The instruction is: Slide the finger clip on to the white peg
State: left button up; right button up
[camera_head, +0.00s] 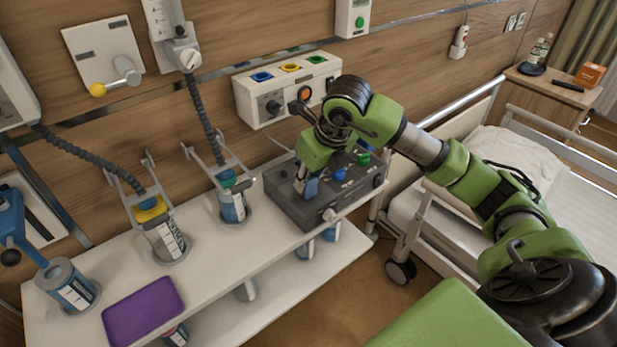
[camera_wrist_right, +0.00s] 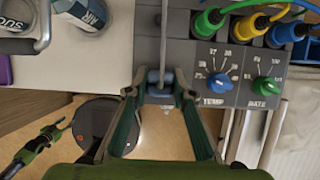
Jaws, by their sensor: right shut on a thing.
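My right gripper (camera_head: 308,190) is over the front part of the grey monitor box (camera_head: 285,205). It is shut on the blue-grey finger clip (camera_wrist_right: 160,88), which sits between its fingertips in the right wrist view. The clip (camera_head: 311,188) also shows as a small blue patch in the head view. A thin cable runs up from it in the wrist view. A short white stub, which looks like the white peg (camera_head: 329,214), sticks out at the box's front edge, apart from the clip. What looks like my left gripper (camera_wrist_right: 62,128) is small and low in the wrist view.
The blue TEMP knob (camera_wrist_right: 220,82) and green RATE knob (camera_wrist_right: 265,87) are right of my gripper. Plugs and cables crowd the box's back. Canisters (camera_head: 232,207) and a purple tray (camera_head: 144,310) are on the white shelf (camera_head: 215,270). A bed (camera_head: 540,180) stands to the right.

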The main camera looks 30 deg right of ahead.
jog(key=o, duration=1.2)
jog(key=shift+c, duration=0.2)
jog(key=v, duration=1.2)
